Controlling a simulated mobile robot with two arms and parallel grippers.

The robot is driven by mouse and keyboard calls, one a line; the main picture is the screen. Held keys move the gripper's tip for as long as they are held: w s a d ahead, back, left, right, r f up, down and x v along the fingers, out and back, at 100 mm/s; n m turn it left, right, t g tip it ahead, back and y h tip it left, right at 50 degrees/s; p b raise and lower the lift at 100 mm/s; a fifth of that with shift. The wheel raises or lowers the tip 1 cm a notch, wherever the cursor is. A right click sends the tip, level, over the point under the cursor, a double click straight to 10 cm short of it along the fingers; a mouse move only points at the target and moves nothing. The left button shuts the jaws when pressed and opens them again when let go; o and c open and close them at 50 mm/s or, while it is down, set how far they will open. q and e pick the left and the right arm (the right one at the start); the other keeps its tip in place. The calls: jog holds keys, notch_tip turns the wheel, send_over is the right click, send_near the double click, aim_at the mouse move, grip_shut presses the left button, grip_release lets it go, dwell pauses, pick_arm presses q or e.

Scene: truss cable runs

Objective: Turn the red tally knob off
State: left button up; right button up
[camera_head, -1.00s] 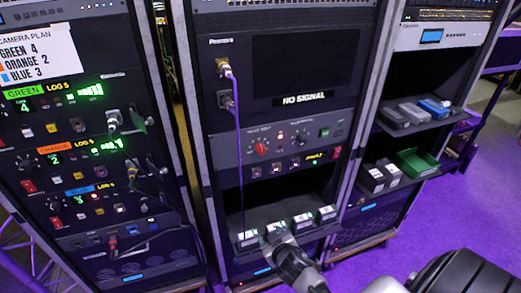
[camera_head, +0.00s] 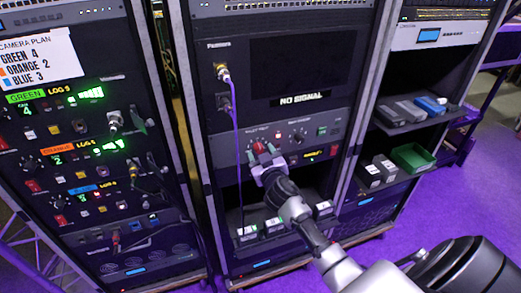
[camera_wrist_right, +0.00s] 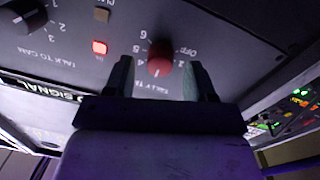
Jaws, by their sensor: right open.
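The red tally knob (camera_wrist_right: 160,58) shows in the right wrist view on a grey panel, with upside-down numbers, "OFF" and "TALLY" lettering around it. My right gripper (camera_wrist_right: 160,77) is open, with one finger on each side of the knob. I cannot tell whether the fingers touch it. A pale mark shows on the knob, but its exact setting is hard to read. In the head view the knob (camera_head: 258,147) is partly hidden by my right gripper (camera_head: 264,158), which is at the middle rack's control panel. My left gripper is not in view.
A lit red light (camera_wrist_right: 100,48) and a black "talk to cam" knob (camera_wrist_right: 22,15) sit on the same panel. A purple cable (camera_head: 238,150) hangs just left of the gripper. Below is a shelf with several small grey boxes (camera_head: 323,208).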

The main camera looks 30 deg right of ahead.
jog(key=shift+w+d, duration=0.1)
jog(key=shift+w, duration=0.55)
jog(key=c, duration=0.9)
